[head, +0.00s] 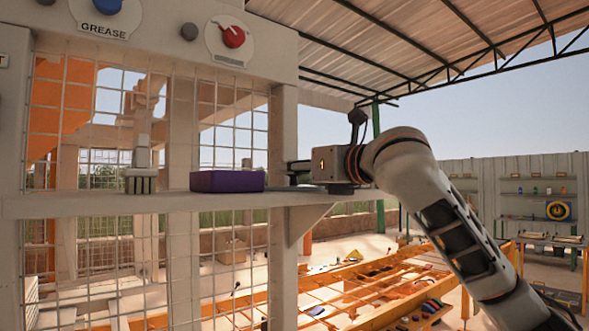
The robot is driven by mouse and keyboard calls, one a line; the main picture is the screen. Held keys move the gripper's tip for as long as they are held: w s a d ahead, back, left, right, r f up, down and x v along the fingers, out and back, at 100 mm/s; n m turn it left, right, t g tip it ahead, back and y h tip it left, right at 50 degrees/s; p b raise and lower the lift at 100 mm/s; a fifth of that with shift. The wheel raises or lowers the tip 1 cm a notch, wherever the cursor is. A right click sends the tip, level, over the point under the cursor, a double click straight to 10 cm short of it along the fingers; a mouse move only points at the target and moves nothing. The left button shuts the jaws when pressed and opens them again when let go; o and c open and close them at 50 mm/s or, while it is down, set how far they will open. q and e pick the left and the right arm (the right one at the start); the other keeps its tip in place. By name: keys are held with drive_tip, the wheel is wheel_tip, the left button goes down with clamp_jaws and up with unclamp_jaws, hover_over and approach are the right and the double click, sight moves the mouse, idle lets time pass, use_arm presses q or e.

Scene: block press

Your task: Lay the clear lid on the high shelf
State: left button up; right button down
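The high shelf (100,205) is a pale board running across the front of a wire-mesh panel. My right arm comes in from the right, and its gripper (299,173) is at the shelf's right end, pointing left. A thin, flat grey-blue edge (288,188) shows at shelf level just below and left of the gripper. It may be the clear lid, but it is too thin to be sure. I cannot tell whether the fingers are shut on it or whether it touches the shelf. My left gripper is out of view.
A purple box (227,181) sits on the shelf left of the gripper. A brush (140,170) stands bristles down further left. The shelf's left end looks clear. A white post (284,120) rises behind the right end. A panel with a red knob (233,37) hangs above.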

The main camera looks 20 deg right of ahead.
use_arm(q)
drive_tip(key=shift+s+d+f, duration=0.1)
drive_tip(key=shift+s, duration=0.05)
use_arm(e)
drive_tip(key=c, duration=1.7)
unclamp_jaws()
drive_tip(key=shift+f, duration=0.1)
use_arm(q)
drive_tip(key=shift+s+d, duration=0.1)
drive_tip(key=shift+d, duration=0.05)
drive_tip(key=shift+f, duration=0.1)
use_arm(e)
drive_tip(key=b+v, duration=0.1)
drive_tip(key=v, duration=0.5)
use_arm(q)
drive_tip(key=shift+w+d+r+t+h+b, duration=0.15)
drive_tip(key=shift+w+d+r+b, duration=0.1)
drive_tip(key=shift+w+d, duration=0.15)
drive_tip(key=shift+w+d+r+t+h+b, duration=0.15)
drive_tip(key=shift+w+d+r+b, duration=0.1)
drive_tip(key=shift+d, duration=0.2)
use_arm(e)
drive_tip(key=v, duration=0.6)
